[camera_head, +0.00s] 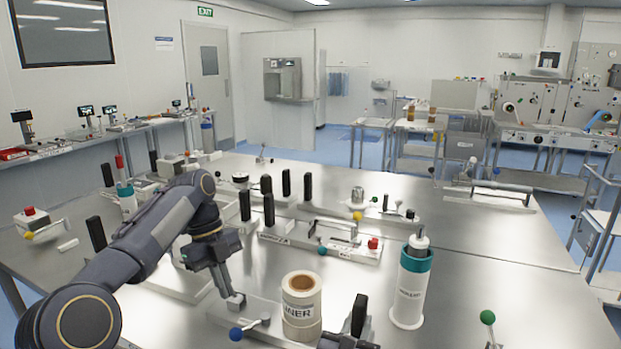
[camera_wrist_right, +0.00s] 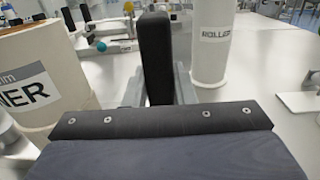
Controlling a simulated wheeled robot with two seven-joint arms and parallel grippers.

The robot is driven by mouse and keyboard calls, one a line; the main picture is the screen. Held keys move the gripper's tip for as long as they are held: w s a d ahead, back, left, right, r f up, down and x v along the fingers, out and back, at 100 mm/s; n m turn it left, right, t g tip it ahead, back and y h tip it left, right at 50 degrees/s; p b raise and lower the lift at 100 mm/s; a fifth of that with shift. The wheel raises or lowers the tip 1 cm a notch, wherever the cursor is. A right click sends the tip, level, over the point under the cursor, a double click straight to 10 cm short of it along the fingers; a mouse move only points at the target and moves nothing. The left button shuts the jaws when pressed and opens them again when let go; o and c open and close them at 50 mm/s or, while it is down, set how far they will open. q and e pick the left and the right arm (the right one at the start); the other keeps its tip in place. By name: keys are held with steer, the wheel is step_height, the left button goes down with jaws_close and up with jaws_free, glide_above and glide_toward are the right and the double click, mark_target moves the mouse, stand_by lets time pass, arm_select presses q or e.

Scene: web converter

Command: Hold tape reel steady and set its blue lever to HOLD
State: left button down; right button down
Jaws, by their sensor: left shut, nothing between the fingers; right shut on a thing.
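The tape reel (camera_head: 302,313), a cream roll with a brown core and a label ending in "NER", stands upright on a grey base. It also shows at the left of the right wrist view (camera_wrist_right: 40,88). The blue lever's ball (camera_head: 236,334) is low at the base's front left, its metal arm pointing right. My left gripper (camera_head: 224,290) is shut and empty, pointing down just above a small metal block (camera_head: 236,303), left of the reel.
A white roller with a teal collar (camera_head: 411,290) stands right of the handle. A green-knobbed lever (camera_head: 488,318) is at the front right. Fixtures with black posts and a red button (camera_head: 374,243) stand behind.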

steer(key=c, duration=1.4)
jaws_free()
steer(key=shift+f, duration=0.2)
steer(key=shift+c, duration=0.2)
steer(key=o, duration=0.3)
steer(key=shift+r, duration=0.15)
steer(key=shift+s, duration=0.1)
steer(key=v, duration=1.2)
